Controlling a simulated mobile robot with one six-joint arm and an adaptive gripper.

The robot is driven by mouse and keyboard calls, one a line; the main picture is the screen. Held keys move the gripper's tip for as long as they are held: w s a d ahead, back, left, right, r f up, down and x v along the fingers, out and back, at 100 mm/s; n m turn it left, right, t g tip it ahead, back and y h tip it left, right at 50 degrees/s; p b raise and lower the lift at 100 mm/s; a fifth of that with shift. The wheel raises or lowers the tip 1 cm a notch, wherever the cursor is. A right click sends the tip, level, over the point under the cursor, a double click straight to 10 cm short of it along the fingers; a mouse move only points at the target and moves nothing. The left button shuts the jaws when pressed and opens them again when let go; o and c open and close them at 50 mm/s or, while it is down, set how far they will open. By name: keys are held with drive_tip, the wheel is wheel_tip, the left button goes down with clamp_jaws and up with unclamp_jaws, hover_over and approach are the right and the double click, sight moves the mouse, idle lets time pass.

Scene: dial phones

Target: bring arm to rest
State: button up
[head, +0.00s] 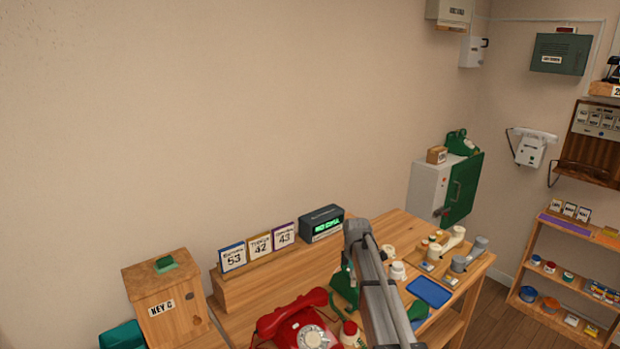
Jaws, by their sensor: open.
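A grey link of my own arm (376,285) rises from the bottom edge in front of the wooden table (405,222). Its upper end is over the table's middle. My gripper cannot be made out in the head view. A red dial phone (300,325) stands on the table left of my arm. A green phone (343,290) is just behind the arm and partly hidden by it.
A wooden ledge holds number cards (258,246) and a dark display box (322,223). A blue tray (429,292) and several cream and grey pieces lie right of my arm. The wooden KEY C box (165,300) is at left, a green-doored cabinet (462,190) behind, shelves (560,260) at right.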

drive_tip(key=s+m, duration=1.7)
drive_tip(key=s, duration=1.1)
drive_tip(key=shift+s, duration=0.15)
drive_tip(key=shift+d, duration=0.1)
